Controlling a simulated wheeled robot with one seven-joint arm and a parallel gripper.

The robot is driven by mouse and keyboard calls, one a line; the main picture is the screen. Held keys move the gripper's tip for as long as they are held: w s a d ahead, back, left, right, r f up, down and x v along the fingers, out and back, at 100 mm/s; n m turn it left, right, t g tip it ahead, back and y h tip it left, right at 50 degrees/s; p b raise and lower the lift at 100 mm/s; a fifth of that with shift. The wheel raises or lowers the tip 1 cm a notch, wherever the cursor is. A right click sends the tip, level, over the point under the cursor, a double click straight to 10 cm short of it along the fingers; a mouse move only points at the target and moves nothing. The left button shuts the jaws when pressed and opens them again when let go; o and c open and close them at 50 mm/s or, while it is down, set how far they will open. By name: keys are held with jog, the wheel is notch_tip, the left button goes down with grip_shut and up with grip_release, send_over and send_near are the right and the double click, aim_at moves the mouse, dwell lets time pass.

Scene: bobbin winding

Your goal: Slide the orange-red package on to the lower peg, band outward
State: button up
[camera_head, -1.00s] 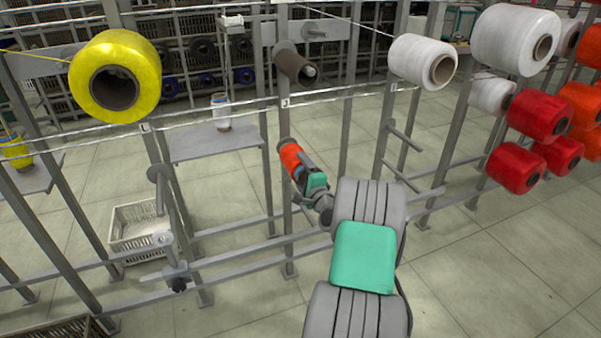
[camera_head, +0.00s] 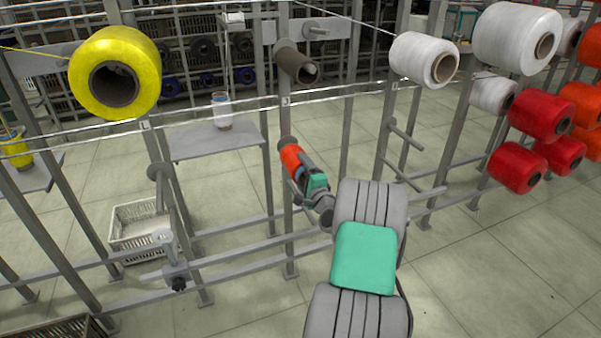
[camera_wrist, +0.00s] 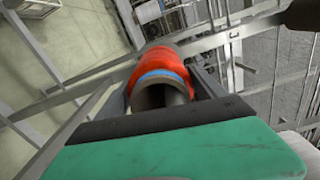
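The orange-red package (camera_head: 291,158) is at the middle post marked 3, below the horizontal rails. My gripper (camera_head: 304,170) is at its near end, and its fingers (camera_wrist: 205,82) lie along both sides of the package in the wrist view, seemingly shut on it. The package (camera_wrist: 163,60) shows a blue band and its hollow grey core on the end facing my gripper. Its far end is close to a grey disc (camera_head: 283,144) on the post. The lower peg is hidden by the package, so I cannot tell how far it sits on it.
A bare brown tube (camera_head: 295,66) is on the upper peg above. A yellow package (camera_head: 115,75) hangs at left, white ones (camera_head: 424,60) at right, red ones (camera_head: 516,168) far right. A small shelf (camera_head: 195,145) and a crate (camera_head: 140,228) are left; posts and rails surround my gripper.

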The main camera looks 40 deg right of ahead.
jog(key=o, duration=0.4)
jog(key=v, duration=0.8)
